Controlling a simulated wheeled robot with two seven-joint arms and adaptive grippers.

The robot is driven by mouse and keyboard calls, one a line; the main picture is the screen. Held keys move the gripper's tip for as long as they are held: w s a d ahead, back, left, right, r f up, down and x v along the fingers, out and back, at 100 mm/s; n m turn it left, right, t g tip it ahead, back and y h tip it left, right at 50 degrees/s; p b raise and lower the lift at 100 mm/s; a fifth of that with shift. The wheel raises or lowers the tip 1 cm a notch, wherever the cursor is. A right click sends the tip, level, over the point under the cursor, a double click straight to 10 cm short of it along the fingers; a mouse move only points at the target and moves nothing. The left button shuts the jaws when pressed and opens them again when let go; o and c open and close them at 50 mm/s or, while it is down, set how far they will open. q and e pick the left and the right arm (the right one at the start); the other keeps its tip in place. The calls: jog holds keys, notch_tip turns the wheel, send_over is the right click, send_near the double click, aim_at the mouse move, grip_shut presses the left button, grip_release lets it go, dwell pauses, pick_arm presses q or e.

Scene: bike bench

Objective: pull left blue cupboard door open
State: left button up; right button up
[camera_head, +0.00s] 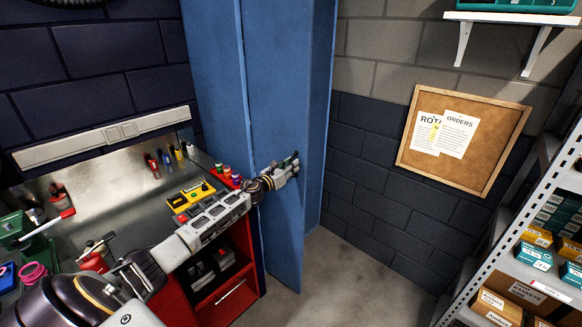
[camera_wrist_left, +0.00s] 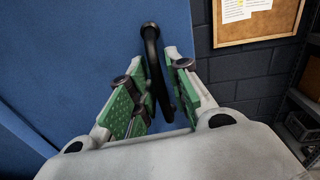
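The left blue cupboard door (camera_head: 273,120) is a tall plain panel in the head view. Its lower right corner stands out in front of the blue panel behind it, so it appears ajar. The door also fills the left of the wrist view (camera_wrist_left: 60,60). Its black curved handle (camera_wrist_left: 153,60) rises between the fingers of my left gripper (camera_wrist_left: 157,85). The fingers stand apart around the handle, with a gap on the left side; contact on the right is unclear. In the head view my left gripper (camera_head: 288,170) is at the door's right part and covers the handle. My right gripper is out of view.
A metal workbench (camera_head: 110,185) with tools and a red drawer cabinet (camera_head: 232,295) stands left of the door. A shelf rack (camera_head: 480,245) with boxes stands at the right. A cork board (camera_head: 490,165) hangs on the wall. The floor (camera_head: 350,280) between is clear.

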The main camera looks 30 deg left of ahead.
pick_arm(q)
jog(key=shift+s, duration=0.2)
jog(key=s+a, duration=0.1)
jog(key=s, duration=1)
jog(key=shift+s, duration=0.25)
dwell(0.9)
jog(key=shift+a, duration=0.1)
dwell(0.4)
jog(key=shift+f, duration=0.15)
